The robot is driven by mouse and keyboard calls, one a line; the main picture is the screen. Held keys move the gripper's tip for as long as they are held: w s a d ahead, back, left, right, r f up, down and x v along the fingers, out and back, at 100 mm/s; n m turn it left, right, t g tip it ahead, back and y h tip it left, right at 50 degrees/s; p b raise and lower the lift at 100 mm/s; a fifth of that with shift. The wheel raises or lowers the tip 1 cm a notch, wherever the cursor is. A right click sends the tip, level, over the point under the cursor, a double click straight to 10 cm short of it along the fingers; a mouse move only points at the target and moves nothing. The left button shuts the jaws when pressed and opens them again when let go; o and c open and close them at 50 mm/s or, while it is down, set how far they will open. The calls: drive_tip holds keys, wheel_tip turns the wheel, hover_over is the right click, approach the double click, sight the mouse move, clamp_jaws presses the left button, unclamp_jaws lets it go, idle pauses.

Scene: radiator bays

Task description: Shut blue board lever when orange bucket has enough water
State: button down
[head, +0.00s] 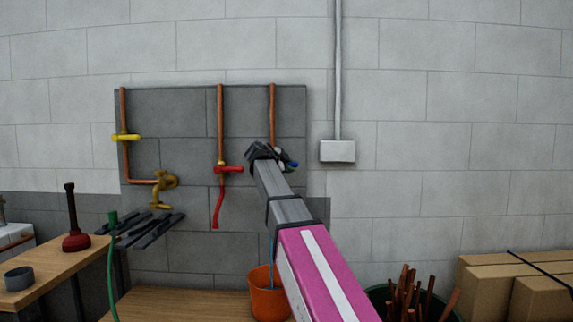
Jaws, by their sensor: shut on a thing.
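The blue lever (293,165) is on the rightmost copper pipe of the dark grey board, at the pipe's lower end. Only its tip shows, pointing right. My gripper (266,153) is shut on it and hides the valve body. The orange bucket (265,303) stands on the wooden bench below the valve, partly covered by my pink and grey arm. A thin bluish line (271,248) runs down behind my arm into the bucket; I cannot tell whether it is water or a hose. The water level inside is not visible.
A red lever (230,169) with a red hose and a yellow lever (126,138) are to the left on the board (190,235). A plunger (76,240) and grey cup (18,278) stand on the left table. Cartons (490,275) are at right.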

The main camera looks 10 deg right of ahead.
drive_tip(key=shift+d+f+m+y, duration=0.1)
drive_tip(key=shift+f+m+y, duration=0.65)
drive_tip(key=shift+y, duration=0.15)
drive_tip(key=c, duration=0.9)
unclamp_jaws()
drive_tip(key=shift+f, duration=0.1)
drive_tip(key=v, duration=1.1)
drive_tip(key=shift+w+d, duration=0.1)
